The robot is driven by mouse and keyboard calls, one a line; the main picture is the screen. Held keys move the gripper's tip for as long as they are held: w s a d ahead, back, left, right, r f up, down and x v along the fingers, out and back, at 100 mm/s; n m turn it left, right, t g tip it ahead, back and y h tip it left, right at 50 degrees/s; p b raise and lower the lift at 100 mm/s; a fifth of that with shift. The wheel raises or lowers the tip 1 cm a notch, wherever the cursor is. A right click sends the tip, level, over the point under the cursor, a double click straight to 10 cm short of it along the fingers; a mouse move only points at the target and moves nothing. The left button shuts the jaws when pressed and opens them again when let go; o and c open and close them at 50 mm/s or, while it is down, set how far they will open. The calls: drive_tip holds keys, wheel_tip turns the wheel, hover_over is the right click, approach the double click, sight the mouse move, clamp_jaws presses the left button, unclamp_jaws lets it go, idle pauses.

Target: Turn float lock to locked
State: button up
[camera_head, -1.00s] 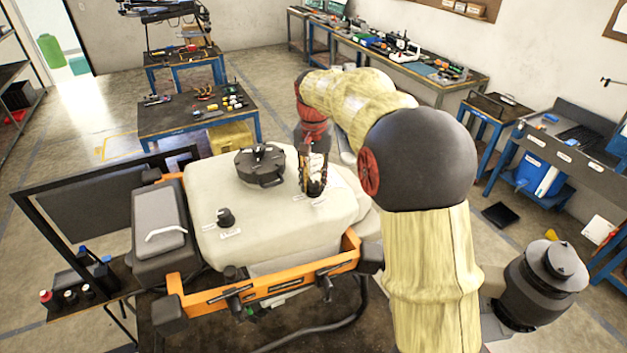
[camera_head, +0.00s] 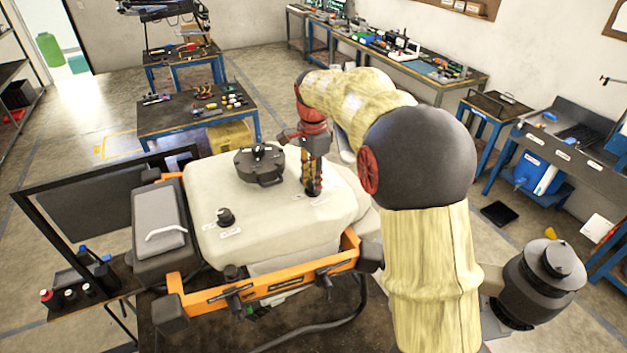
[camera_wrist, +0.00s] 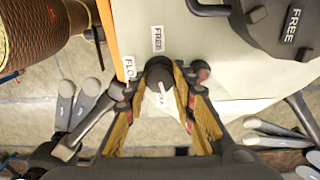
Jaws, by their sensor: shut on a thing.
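The float lock knob (camera_wrist: 157,70) is a small dark round knob on the pale tank top (camera_head: 290,235). In the wrist view, a label starting "FLO" (camera_wrist: 128,68) sits beside it and a "FREE" label (camera_wrist: 157,38) sits above it. A white mark (camera_wrist: 163,90) shows on or just below the knob; its exact pointing is unclear. My gripper (camera_wrist: 160,86) has its fingers on both sides of the knob and is shut on it. In the head view, my gripper (camera_head: 312,190) points down at the tank's right part and hides the knob.
A large black lid (camera_head: 259,165) stands left of my gripper; its "FREE" label (camera_wrist: 293,24) shows in the wrist view. Another dark knob (camera_head: 225,217) is at the tank's front left. An orange frame (camera_head: 270,282) borders the front. Workbenches stand behind.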

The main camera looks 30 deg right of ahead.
drive_tip(key=shift+m, duration=0.9)
drive_tip(key=o, duration=1.2)
drive_tip(key=shift+s, duration=0.1)
drive_tip(key=shift+c, duration=0.2)
drive_tip(key=shift+r, duration=4.05)
drive_tip(key=shift+f, duration=0.1)
